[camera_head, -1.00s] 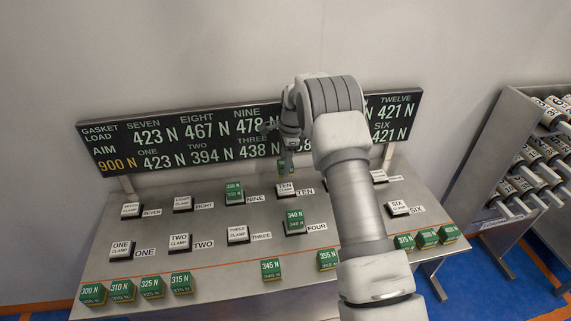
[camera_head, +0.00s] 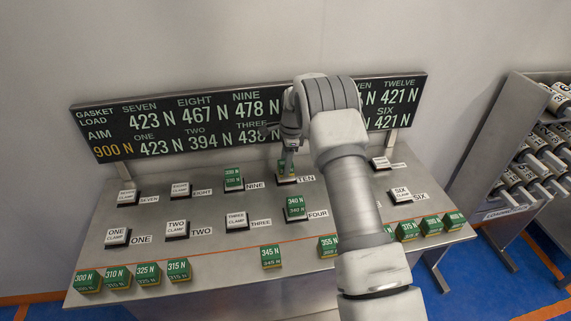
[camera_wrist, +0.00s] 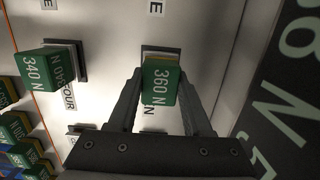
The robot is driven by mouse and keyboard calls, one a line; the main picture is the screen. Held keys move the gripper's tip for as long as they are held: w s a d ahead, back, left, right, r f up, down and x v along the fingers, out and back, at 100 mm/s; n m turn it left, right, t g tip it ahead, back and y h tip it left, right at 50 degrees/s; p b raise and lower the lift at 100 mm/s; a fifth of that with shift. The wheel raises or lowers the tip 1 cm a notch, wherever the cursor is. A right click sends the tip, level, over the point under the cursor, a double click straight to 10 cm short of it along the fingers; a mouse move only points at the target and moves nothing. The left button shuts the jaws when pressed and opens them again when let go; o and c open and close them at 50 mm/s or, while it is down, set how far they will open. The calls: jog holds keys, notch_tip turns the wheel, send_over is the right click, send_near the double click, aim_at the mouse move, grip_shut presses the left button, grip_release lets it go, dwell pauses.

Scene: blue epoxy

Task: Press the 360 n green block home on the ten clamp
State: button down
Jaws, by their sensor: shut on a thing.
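My gripper (camera_head: 287,163) is shut on the 360 N green block, between its two fingers in the wrist view (camera_wrist: 158,108). The 360 N green block (camera_wrist: 160,84) is held over the ten clamp (camera_wrist: 162,50), whose dark base edge shows just past the block. Whether the block touches the clamp cannot be told. In the head view the gripper is at the ten clamp, left of the TEN label (camera_head: 307,179), and the clamp's top is mostly hidden.
A green 340 N block (camera_head: 295,208) sits on the four clamp, and another green block (camera_head: 233,179) on the nine clamp. Several green blocks line the front edge, such as the 345 N block (camera_head: 271,256). The display board (camera_head: 180,135) stands behind. A rack (camera_head: 500,150) stands right.

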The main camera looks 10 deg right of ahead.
jog(key=shift+f+b, duration=0.4)
jog(key=shift+f, duration=0.25)
jog(key=shift+c, duration=1.3)
grip_release()
